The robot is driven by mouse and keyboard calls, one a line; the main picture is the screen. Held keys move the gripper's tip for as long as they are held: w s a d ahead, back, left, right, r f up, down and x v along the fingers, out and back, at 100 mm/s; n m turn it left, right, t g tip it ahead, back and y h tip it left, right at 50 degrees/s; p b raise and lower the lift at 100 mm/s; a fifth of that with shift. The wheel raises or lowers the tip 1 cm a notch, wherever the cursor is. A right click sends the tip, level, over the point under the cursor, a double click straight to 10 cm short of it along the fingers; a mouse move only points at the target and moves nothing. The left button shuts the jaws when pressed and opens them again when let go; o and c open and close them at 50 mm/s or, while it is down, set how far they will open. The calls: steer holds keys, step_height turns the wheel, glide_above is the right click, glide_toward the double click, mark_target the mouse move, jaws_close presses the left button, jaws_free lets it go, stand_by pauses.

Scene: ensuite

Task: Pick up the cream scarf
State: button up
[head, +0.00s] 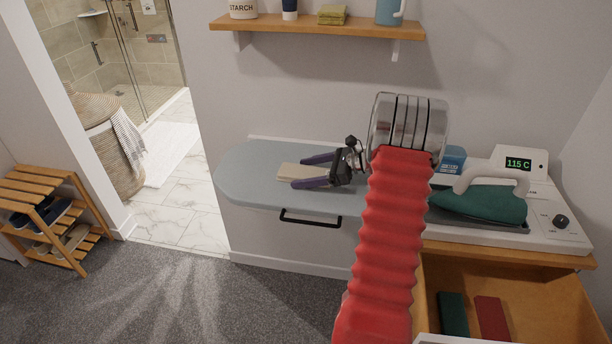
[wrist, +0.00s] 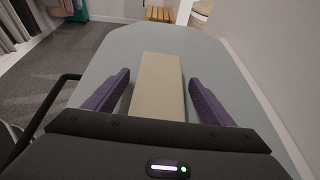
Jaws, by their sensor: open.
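The cream scarf (head: 292,172) lies folded flat in a long block on the grey ironing board (head: 240,171). In the wrist view the scarf (wrist: 158,88) runs lengthwise away from me along the middle of the board (wrist: 205,49). My gripper (head: 302,172) is open, with one purple finger on each side of the scarf. In the wrist view the fingers of my gripper (wrist: 160,82) stand apart from its long sides, with a gap on both. The scarf's near end is hidden by the gripper body.
A steam station with a green iron (head: 480,203) stands right of the board, above an open drawer (head: 510,300) holding dark green and red items. A shelf (head: 318,26) hangs above. A black handle (head: 311,218) juts from the board's front edge. The board's left end is clear.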

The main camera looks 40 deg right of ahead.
steer(key=shift+c, duration=0.7)
steer(key=c, duration=1)
